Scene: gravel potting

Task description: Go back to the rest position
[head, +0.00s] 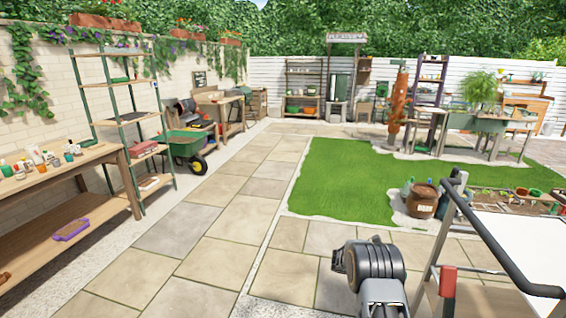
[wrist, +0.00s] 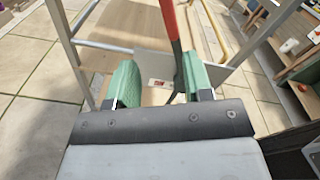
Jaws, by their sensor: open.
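My gripper (wrist: 158,82) shows in the wrist view with its two green fingers apart. Nothing is held between them. Beyond the fingers are the metal frame and a wooden board of a stand or cart. A long red and dark bar (wrist: 172,28) passes close to the right finger; I cannot tell whether it touches. A small pale label with red marks shows between the fingers, farther off. In the head view part of my arm shows at the bottom, but the fingers cannot be made out.
A metal-framed cart (head: 520,232) with a white top stands close at the right. A wooden workbench (head: 95,160) with pots is at the left, beside a shelf rack (head: 118,119) and a green wheelbarrow (head: 183,143). A brown pot (head: 422,201) stands by the lawn. The paved path ahead is clear.

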